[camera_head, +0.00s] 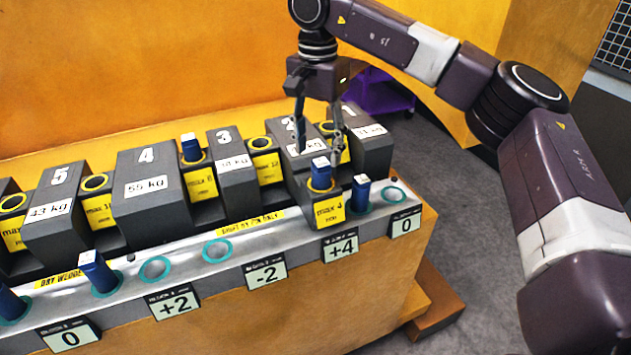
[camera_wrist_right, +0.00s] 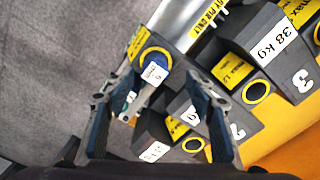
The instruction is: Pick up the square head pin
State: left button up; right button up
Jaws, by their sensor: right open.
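Several blue pins with square heads stand in sockets in the head view. One pin (camera_head: 320,174) with a white label on top stands upright in a yellow-fronted dark block near the right end. A pin (camera_wrist_right: 154,73) with a white top shows in a yellow ring in the right wrist view, beyond the fingertips. Another pin (camera_head: 361,192) stands in the rail to its right. My right gripper (camera_head: 318,152) is open and empty, pointing down just behind and above the labelled pin, apart from it. My left gripper is not in view.
Dark numbered weight castings (camera_head: 150,190) with kg labels line the back, close to my right fingers. Further pins (camera_head: 191,148) (camera_head: 97,271) stand to the left. The grey front rail (camera_head: 185,258) has empty teal rings. Grey floor lies to the right.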

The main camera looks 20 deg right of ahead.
aim_at(321, 162)
jog(key=shift+s+d+f+p, duration=0.1)
jog(key=shift+s+f+p, duration=0.25)
jog(key=shift+f+p, duration=0.25)
jog(key=shift+s+d+f+p, duration=0.1)
jog(key=shift+s+f+p, duration=0.25)
jog(key=shift+f, duration=0.3)
jog(key=f, duration=0.1)
jog(key=w+f+p, duration=0.1)
jog(key=f, duration=0.1)
jog(key=shift+d, duration=0.1)
jog(key=shift+f, duration=0.45)
jog(key=shift+s, duration=0.1)
jog(key=c, duration=1)
grip_shut()
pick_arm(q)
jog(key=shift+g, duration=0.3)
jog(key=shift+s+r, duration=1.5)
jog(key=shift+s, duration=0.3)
pick_arm(e)
jog(key=shift+r, duration=0.1)
